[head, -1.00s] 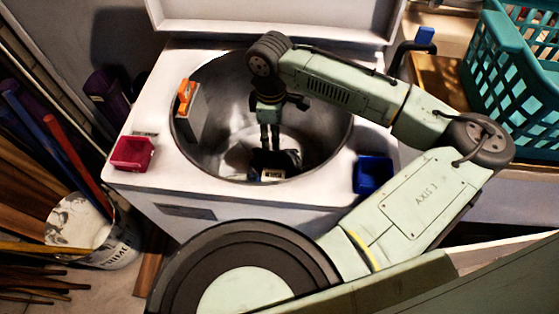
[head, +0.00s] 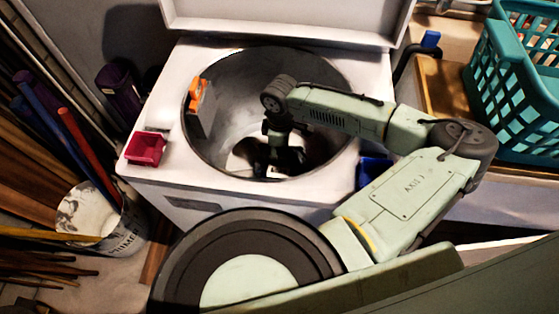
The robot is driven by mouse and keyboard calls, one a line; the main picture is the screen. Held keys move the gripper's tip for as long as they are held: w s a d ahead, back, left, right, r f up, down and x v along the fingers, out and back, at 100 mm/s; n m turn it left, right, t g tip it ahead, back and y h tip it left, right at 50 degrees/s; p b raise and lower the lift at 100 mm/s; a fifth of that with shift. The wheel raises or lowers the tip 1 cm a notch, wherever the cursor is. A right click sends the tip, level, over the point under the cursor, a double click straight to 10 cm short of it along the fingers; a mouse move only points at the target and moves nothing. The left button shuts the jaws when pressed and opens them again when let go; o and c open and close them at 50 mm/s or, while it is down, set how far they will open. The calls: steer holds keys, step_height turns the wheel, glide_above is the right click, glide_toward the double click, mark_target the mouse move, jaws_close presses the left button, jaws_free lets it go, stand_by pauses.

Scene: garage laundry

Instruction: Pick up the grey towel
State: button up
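My gripper (head: 275,160) is down inside the drum (head: 338,85) of the white top-loading washer (head: 180,65), low and near the drum's front wall. Its fingers are dark and in shadow, partly covered by my own wrist, so I cannot see whether they are open or shut. I cannot make out a grey towel for certain. Dark shapes around the fingers and a pale patch lie at the drum bottom. A grey piece with an orange top (head: 197,100) sits at the drum's left inner edge; I cannot tell what it is.
The washer lid (head: 290,18) stands open behind. A teal basket (head: 520,90) is at right. A bucket (head: 90,215) and several poles stand at left.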

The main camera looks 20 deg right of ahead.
jaws_close()
stand_by(0.4)
stand_by(0.5)
